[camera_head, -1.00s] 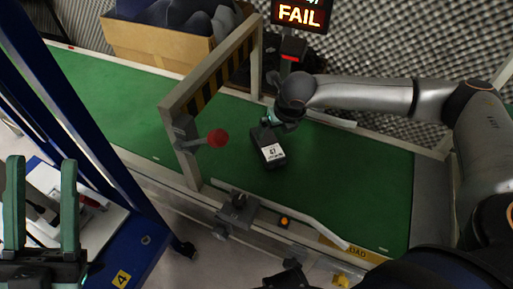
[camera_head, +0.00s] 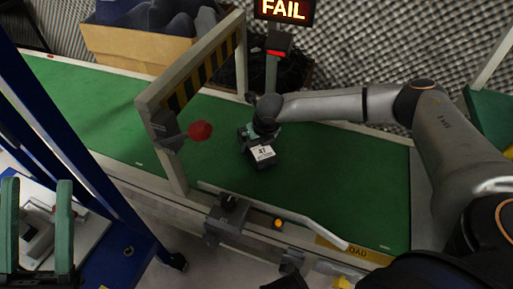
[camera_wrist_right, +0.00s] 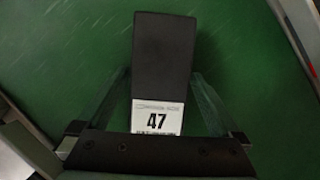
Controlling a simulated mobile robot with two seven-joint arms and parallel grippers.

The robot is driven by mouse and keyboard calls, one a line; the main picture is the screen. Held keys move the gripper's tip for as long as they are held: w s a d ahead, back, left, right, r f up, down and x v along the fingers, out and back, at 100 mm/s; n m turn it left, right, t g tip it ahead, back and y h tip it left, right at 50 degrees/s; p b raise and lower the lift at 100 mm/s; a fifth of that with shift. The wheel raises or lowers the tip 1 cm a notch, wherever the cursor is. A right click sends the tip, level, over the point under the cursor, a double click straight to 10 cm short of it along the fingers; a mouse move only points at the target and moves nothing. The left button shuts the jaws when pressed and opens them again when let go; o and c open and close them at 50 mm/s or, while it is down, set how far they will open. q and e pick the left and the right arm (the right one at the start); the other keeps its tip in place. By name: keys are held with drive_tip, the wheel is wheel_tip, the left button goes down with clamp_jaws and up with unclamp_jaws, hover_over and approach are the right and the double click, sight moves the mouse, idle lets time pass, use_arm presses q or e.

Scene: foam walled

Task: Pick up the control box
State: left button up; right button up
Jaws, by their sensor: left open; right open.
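The control box (camera_head: 262,155) is a dark box with a white label reading 47. It lies on the green conveyor belt, right of the frame with the striped panel. In the right wrist view the control box (camera_wrist_right: 163,60) stands between the two fingers of my right gripper (camera_wrist_right: 160,100), which is open around it with a gap on each side. In the head view my right gripper (camera_head: 262,135) is over the box's far end and partly hides it. My left gripper (camera_head: 38,230) is open and empty at the lower left, away from the box.
The green belt (camera_head: 345,180) is clear to the right of the box. A frame with a striped panel (camera_head: 205,80) and a red knob (camera_head: 200,131) stands just left. A FAIL display (camera_head: 284,9) is behind. A cardboard box (camera_head: 130,45) stands at the back left.

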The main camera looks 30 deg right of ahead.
drive_tip(key=shift+c, duration=0.2)
drive_tip(key=shift+r, duration=0.1)
clamp_jaws()
idle(0.5)
